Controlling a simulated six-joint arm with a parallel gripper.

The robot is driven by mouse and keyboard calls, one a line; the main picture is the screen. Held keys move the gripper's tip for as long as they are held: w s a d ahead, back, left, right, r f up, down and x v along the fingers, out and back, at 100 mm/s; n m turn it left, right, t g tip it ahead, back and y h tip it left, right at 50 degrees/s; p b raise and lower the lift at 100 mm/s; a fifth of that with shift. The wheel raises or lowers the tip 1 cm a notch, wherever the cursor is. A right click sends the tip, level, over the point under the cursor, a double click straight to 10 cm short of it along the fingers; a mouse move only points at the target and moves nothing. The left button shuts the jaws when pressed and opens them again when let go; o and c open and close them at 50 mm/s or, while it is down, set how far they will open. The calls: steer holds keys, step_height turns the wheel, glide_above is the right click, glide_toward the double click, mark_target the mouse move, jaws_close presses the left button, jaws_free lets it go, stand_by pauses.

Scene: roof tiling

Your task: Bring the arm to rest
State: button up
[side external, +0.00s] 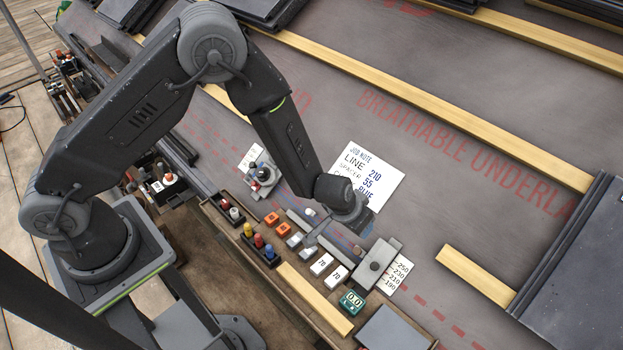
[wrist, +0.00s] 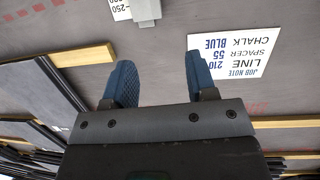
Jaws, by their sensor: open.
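My gripper (wrist: 160,85) shows in the wrist view with its two blue fingers spread apart. No object sits between the fingertips.
A job note (side external: 367,178) reading line 210, spacer 55, blue lies behind the gripper. Wooden battens (side external: 430,110) cross the underlay, which is mostly clear.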

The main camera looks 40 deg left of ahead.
steer(key=s+a+r+h, duration=0.1)
steer(key=s+a+r, duration=0.15)
steer(key=r, duration=0.95)
steer(key=s+a+r+h, duration=0.15)
steer(key=a+r, duration=0.25)
steer(key=r, duration=0.8)
steer(key=s+a+r+y, duration=0.1)
steer(key=s+a+r, duration=0.2)
steer(key=s, duration=0.3)
steer(key=s+a+r+y, duration=0.1)
steer(key=s+a+r, duration=0.2)
steer(key=s, duration=0.3)
steer(key=s+a+r+t+y, duration=0.1)
steer(key=s+a+r, duration=0.2)
steer(key=s, duration=0.4)
steer(key=shift+a+r, duration=0.25)
steer(key=shift+a, duration=0.65)
